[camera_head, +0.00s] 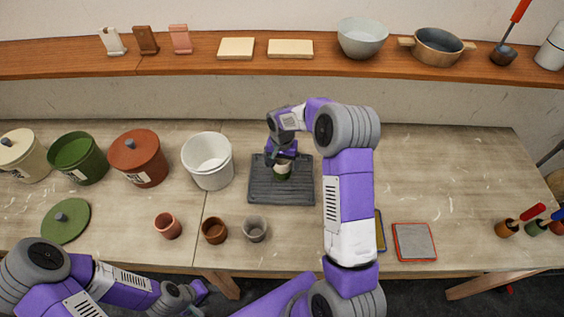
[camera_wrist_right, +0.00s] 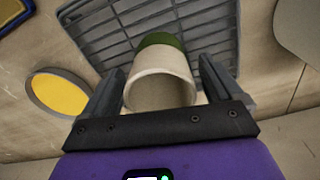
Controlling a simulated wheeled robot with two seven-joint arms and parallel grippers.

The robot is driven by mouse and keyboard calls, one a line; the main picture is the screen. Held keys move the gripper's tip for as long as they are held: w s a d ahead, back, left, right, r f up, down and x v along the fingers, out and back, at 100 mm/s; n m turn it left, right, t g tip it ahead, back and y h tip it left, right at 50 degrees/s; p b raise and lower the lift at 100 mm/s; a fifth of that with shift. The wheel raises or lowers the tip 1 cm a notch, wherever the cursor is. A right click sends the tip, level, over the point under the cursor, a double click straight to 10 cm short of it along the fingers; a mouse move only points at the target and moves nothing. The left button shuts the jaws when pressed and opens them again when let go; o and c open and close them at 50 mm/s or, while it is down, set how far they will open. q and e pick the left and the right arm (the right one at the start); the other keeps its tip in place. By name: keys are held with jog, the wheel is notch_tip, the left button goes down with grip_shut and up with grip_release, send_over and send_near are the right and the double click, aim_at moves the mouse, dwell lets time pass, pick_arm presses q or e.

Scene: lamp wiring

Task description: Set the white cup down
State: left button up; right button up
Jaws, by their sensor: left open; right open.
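The white cup (camera_head: 282,172), with a green end, is on the dark grey slatted rack (camera_head: 262,190) in the head view. It is seen close up in the right wrist view (camera_wrist_right: 160,85), its white mouth towards the camera and its green end against the rack (camera_wrist_right: 115,30). My right gripper (camera_head: 281,160) is around the cup, with its open fingers on either side in the right wrist view (camera_wrist_right: 158,85); a gap shows beside the cup. My left gripper (camera_head: 196,293) is near the table's front edge, at the lower left, away from the cup.
A white bin (camera_head: 207,172) stands left of the rack. Small brown (camera_head: 214,230) and grey (camera_head: 255,229) cups stand in front. Lidded red (camera_head: 138,160) and open green (camera_head: 77,158) canisters are further left. The table right of my right arm is mostly clear.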

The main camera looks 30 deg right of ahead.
jog(key=shift+r, duration=0.25)
notch_tip(320, 180, up, 12)
dwell(0.3)
jog(key=shift+f, duration=0.1)
